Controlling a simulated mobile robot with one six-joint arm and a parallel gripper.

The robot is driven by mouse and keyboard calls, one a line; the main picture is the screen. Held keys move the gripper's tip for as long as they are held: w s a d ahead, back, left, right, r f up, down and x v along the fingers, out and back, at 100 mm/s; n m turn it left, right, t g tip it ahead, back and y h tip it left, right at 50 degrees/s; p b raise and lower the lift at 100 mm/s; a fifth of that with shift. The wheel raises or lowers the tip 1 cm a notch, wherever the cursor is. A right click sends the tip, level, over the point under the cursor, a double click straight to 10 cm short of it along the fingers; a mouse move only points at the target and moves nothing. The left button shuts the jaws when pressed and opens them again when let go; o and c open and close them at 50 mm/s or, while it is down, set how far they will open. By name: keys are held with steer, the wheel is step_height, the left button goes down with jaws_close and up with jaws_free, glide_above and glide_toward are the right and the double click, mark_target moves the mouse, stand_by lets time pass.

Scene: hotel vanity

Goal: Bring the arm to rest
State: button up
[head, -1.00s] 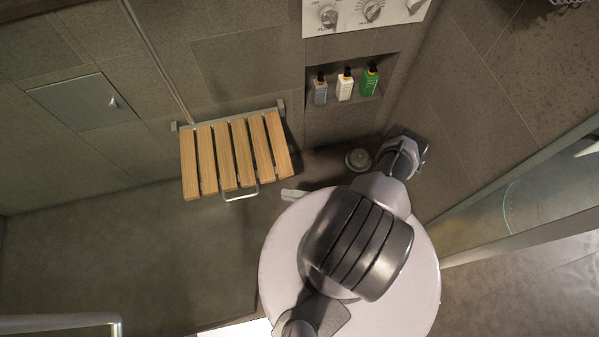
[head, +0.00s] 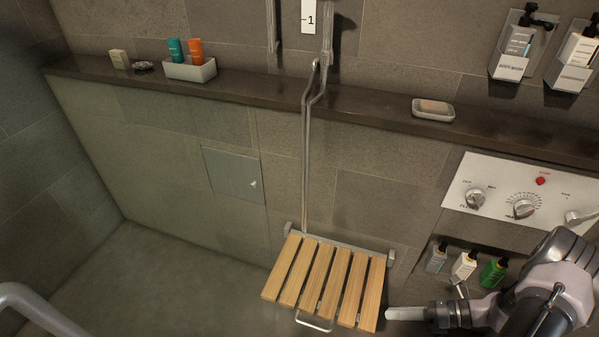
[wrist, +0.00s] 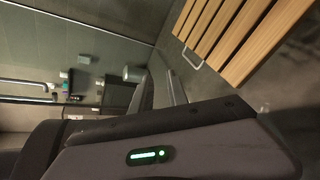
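My arm reaches in from the lower right corner of the head view. My gripper (head: 405,313) is at its left end, a pale narrow tip pointing left, just right of the slatted wooden shower seat (head: 347,287). The tip looks empty, but its two fingers cannot be told apart, so its opening is unclear. In the wrist view the seat (wrist: 240,35) shows at the upper right. A dark grey link of mine with a green light fills the lower part of that view.
A control panel (head: 520,196) and a niche with several bottles, one a green bottle (head: 493,272), are close to my arm. A stone ledge (head: 375,108) holds a soap dish (head: 433,109) and a white caddy (head: 190,69). A grab rail (head: 40,310) is at the lower left. The floor (head: 150,265) left of the seat is clear.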

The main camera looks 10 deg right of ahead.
steer(key=w+a+r+n+g+h, duration=0.15)
steer(key=a+r+n, duration=0.3)
steer(key=r, duration=0.45)
steer(key=w+a+r+n+g+h, duration=0.1)
steer(key=a+r+n+h, duration=0.2)
steer(key=r+n, duration=0.4)
steer(key=w+a+r+n+g+h, duration=0.1)
steer(key=a+r+n+g+h, duration=0.2)
steer(key=r, duration=0.7)
steer(key=s+a+r+n+t+h, duration=0.3)
steer(key=s+a+r+n+t, duration=0.3)
steer(key=s+a+r+n, duration=0.4)
steer(key=r+n, duration=0.1)
steer(key=n, duration=0.3)
steer(key=shift+s+r+t, duration=0.25)
steer(key=shift+s+t, duration=0.1)
